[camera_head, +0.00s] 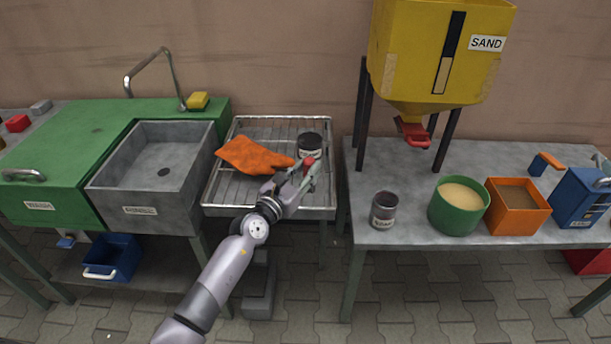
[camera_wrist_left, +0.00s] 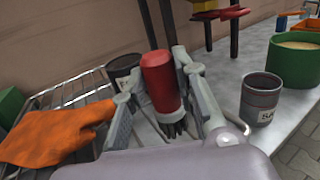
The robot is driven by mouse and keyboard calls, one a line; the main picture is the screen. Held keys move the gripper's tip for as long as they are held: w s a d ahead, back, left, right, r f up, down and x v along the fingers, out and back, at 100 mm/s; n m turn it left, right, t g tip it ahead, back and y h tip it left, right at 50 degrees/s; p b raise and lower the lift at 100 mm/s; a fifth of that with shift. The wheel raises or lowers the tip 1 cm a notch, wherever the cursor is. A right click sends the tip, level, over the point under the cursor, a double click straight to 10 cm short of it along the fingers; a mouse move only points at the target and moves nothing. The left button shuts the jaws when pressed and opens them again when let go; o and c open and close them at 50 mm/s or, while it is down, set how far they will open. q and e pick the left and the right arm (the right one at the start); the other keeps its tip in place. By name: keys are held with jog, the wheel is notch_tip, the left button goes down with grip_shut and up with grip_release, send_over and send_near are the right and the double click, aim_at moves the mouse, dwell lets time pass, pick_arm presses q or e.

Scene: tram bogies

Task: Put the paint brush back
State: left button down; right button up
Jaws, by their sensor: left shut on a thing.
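The paint brush, with a red handle and dark bristles, is between the fingers of my left gripper (camera_head: 301,174); its red part (camera_head: 309,161) shows over the drying rack. In the left wrist view the red handle (camera_wrist_left: 160,82) points up and away, with dark bristles at its lower end. My left gripper (camera_wrist_left: 155,100) is shut on it. A dark can (camera_head: 310,140) stands on the rack just behind the brush; it also shows in the left wrist view (camera_wrist_left: 121,66), partly hidden. My right gripper is not in view.
An orange glove (camera_head: 252,156) lies on the wire rack (camera_head: 218,197), left of my gripper. A grey sink (camera_head: 150,165) stands left. On the right table (camera_head: 410,170) are a labelled can (camera_head: 384,212), a green pot (camera_head: 458,212), an orange box (camera_head: 515,215) and a sand hopper (camera_head: 430,60).

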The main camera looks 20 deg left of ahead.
pick_arm(q)
jog(key=c, duration=1.8)
grip_release()
jog(key=shift+f, duration=0.15)
jog(key=o, duration=0.5)
jog(key=shift+r, duration=0.35)
jog(key=v, duration=1.2)
jog(key=shift+f+p, duration=0.25)
jog(key=shift+p, duration=0.05)
